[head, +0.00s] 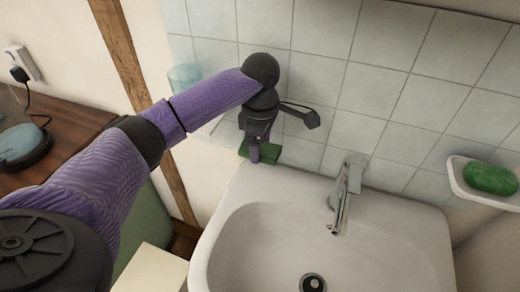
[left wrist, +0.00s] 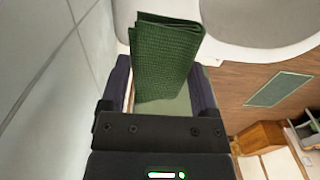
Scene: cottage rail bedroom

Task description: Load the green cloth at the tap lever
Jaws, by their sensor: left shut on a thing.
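My left gripper (head: 256,150) is shut on the folded green cloth (head: 268,155), just above the back left corner of the sink and close to the tiled wall. The cloth also shows in the left wrist view (left wrist: 165,55), sticking out beyond the two fingers (left wrist: 160,85). In the head view the gripper hides part of it. The chrome tap (head: 343,200) stands on the sink's back rim, to the right of the cloth and apart from it. Its lever (head: 355,168) is at the top. My right gripper is not in view.
The white sink (head: 400,240) has a dark drain (head: 313,283). A wall dish (head: 470,188) at the right holds green soap (head: 490,179). A clear tumbler (head: 184,77) is behind my arm. A wooden surface (head: 75,125) is at the left. The left wrist view shows a green floor mat (left wrist: 279,90).

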